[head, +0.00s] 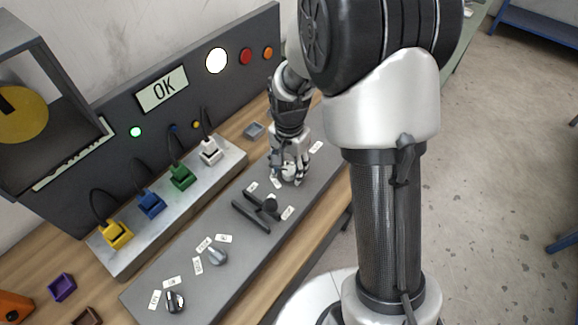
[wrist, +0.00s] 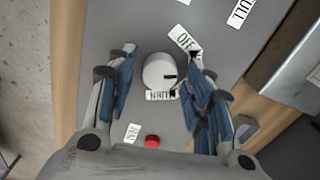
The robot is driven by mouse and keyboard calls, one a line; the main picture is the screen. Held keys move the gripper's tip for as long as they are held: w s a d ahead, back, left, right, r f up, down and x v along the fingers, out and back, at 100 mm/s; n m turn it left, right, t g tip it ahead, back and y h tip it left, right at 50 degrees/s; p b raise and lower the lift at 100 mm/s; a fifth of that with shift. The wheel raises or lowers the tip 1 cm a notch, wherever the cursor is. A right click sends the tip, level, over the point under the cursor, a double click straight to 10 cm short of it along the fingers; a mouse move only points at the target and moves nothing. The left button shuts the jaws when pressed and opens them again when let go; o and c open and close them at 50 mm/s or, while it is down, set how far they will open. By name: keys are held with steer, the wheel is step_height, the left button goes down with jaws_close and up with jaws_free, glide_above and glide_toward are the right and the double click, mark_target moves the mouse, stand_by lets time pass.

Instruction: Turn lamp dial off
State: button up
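A pale round dial (wrist: 158,72) with a dark pointer mark sits on the grey panel in the wrist view. The mark points right, between a label reading OFF (wrist: 184,41) at its upper right and a partly hidden label (wrist: 160,95) below. My gripper (wrist: 160,60) is open. Its two fingers stand left and right of the dial, with gaps visible on both sides. A large round white lamp (head: 216,60) is lit on the back board.
A black bar handle (head: 262,206), a grey dial (head: 217,255) and a black knob (head: 175,300) sit on the same panel (head: 240,272). Several coloured plugs, including a green one (head: 181,176), stand on the rail behind. A red button (wrist: 152,141) is near my gripper's palm in the wrist view.

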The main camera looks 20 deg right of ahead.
steer(key=c, duration=0.9)
steer(key=shift+n, duration=0.3)
steer(key=n+p, duration=0.1)
steer(key=n, duration=0.2)
steer(key=shift+n+p, duration=0.3)
steer(key=shift+p, duration=0.1)
steer(key=shift+n+p, duration=0.55)
steer(key=shift+n, duration=1.75)
steer(key=o, duration=1.1)
